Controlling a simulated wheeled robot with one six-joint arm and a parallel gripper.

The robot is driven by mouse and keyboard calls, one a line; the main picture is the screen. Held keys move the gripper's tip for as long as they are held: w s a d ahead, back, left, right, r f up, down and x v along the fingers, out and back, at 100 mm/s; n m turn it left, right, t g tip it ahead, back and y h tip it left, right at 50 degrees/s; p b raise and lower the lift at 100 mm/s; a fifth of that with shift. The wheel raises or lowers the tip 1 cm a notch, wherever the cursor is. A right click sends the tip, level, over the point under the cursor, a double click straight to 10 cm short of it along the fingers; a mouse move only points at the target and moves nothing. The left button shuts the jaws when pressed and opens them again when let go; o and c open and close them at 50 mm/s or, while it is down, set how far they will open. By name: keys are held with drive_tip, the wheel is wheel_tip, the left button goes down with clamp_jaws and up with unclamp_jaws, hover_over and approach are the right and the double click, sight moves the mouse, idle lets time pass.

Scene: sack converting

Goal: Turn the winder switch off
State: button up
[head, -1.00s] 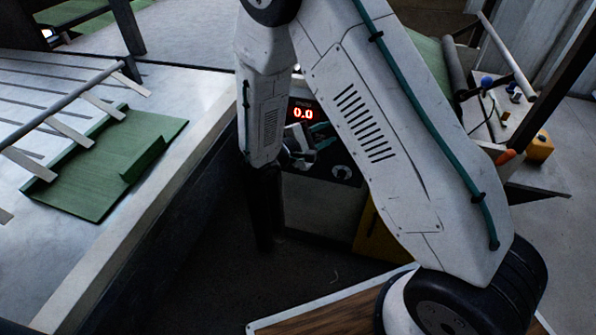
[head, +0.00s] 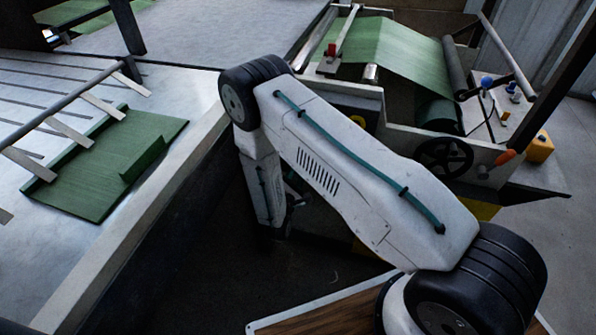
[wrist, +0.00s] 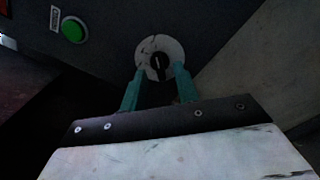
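The winder switch (wrist: 157,61) shows in the wrist view as a black knob on a round, pale, scuffed plate (wrist: 148,43) on a dark panel. A thin pale mark on the knob looks roughly upright; I cannot read any position labels. My gripper (wrist: 159,70) has two teal fingers spread apart, one on each side of the knob's lower part. A gap shows between them, and I cannot tell whether either touches the knob. In the head view my arm hides the switch and most of the gripper.
A green button (wrist: 73,30) sits on the same panel, left of the switch, beside a small pale label (wrist: 55,18). In the head view a black handwheel (head: 444,158) and green web (head: 375,45) lie beyond my arm. A pale table (head: 205,130) borders the left.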

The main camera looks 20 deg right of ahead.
drive_tip(key=shift+x, duration=1.05)
drive_tip(key=c, duration=0.6)
drive_tip(key=shift+c, duration=0.2)
drive_tip(key=shift+n, duration=4.4)
